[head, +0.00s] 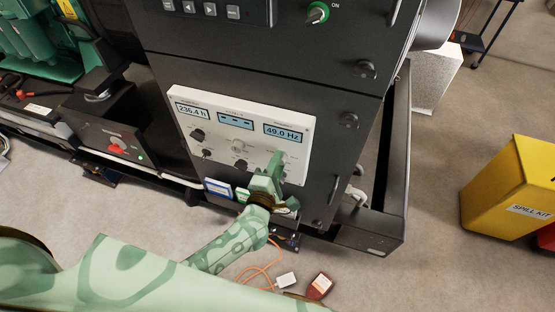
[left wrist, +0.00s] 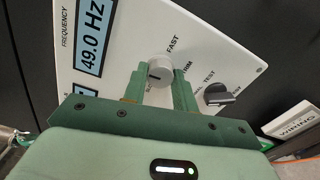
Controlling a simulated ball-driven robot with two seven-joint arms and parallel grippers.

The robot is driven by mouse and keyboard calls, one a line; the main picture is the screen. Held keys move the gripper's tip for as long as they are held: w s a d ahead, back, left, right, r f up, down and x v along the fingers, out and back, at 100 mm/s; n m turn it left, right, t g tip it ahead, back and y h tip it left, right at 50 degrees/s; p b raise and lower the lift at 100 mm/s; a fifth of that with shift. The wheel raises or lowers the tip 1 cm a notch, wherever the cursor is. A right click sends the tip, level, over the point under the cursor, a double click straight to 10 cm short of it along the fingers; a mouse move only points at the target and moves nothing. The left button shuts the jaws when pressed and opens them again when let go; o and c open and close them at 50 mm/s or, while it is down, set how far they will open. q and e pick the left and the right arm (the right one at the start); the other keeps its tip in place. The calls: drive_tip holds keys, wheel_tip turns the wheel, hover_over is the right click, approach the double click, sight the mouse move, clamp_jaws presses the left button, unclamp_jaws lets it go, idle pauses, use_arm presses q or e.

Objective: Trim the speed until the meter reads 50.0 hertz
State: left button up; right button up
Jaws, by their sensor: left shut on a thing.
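The frequency meter (head: 284,132) on the white control panel (head: 222,117) reads 49.0 Hz; it also shows in the left wrist view (left wrist: 93,38). My left gripper (head: 275,168) is at the panel's lower right, below the meter. In the left wrist view its two green fingers (left wrist: 160,88) are shut on a pale round knob (left wrist: 160,72), with the word FAST printed beside it. The fingers hide part of the knob and its markings. A black knob near the word TEST (left wrist: 218,95) sits to the right, apart from the fingers. My right gripper is not in view.
Other black knobs (head: 197,134) sit on the panel's left part. A green rotary switch (head: 318,13) is above, on the upper panel. A yellow spill kit bin (head: 512,180) stands on the floor at right. An orange cable (head: 262,272) lies on the floor below.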

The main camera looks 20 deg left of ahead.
use_arm(q)
drive_tip(key=shift+m+p, duration=1.95)
drive_tip(key=shift+m, duration=3.85)
drive_tip(key=o, duration=1)
drive_tip(key=shift+s, duration=0.1)
drive_tip(key=s, duration=0.8)
drive_tip(key=s+b, duration=0.1)
drive_tip(key=s, duration=0.7)
drive_tip(key=shift+s+a+r, duration=0.1)
drive_tip(key=shift+a, duration=0.1)
